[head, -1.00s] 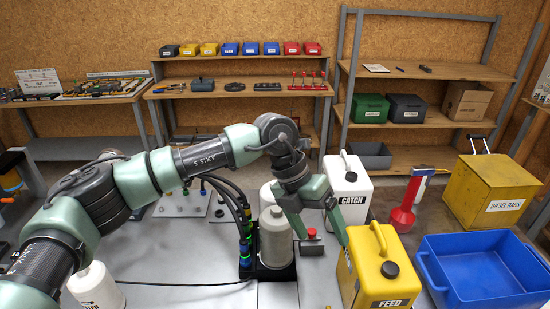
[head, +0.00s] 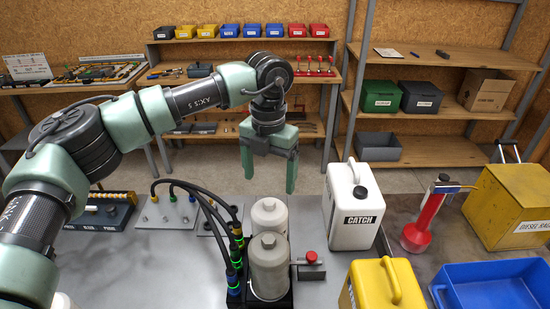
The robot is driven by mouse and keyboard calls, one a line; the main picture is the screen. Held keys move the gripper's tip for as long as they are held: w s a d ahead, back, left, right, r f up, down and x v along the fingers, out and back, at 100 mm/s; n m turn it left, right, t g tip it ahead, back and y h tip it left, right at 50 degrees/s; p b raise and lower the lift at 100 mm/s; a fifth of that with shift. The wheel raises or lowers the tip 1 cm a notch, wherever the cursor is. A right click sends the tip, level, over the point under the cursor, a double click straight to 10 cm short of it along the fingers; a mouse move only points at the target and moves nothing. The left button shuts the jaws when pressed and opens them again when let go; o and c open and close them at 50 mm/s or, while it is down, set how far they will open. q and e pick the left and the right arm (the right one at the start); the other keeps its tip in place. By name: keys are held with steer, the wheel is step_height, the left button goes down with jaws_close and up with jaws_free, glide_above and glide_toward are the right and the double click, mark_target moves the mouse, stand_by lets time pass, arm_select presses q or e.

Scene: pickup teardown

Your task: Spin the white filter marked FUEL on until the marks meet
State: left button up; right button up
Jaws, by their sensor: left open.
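No FUEL marking or alignment marks can be read on either, so I cannot tell which is the one named. My left gripper (head: 268,183) is open and empty, fingers pointing down, above and behind the rear canister and apart from it. My right gripper is not in view.
Black hoses (head: 212,205) with coloured rings run close along the canisters' left side. A small block with a red knob (head: 311,257) sits to their right. The white CATCH jug (head: 355,212), yellow jug (head: 372,285) and blue bin (head: 490,285) stand further right.

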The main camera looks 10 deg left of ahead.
mark_target(269, 202)
arm_select(q)
steer(key=shift+w, duration=0.25)
steer(key=shift+s+f+b, duration=0.4)
steer(key=shift+s+b, duration=0.05)
steer(key=shift+s, duration=0.3)
step_height(269, 202, down, 2)
steer(key=shift+f+b, duration=0.1)
steer(key=shift+b, duration=0.45)
steer(key=f, duration=0.1)
steer(key=f+b, duration=0.1)
steer(key=f, duration=0.1)
steer(key=f+b, duration=0.1)
steer(key=shift+w+f, duration=0.25)
steer(key=shift+s+f, duration=0.1)
steer(key=shift+f, duration=0.35)
steer(key=c, duration=1.3)
steer(key=shift+c, duration=0.6)
steer(key=shift+m, duration=0.4)
steer(key=o, duration=1.8)
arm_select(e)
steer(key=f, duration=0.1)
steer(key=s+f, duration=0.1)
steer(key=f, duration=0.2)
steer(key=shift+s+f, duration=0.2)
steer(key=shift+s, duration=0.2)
arm_select(q)
steer(key=shift+r, duration=0.1)
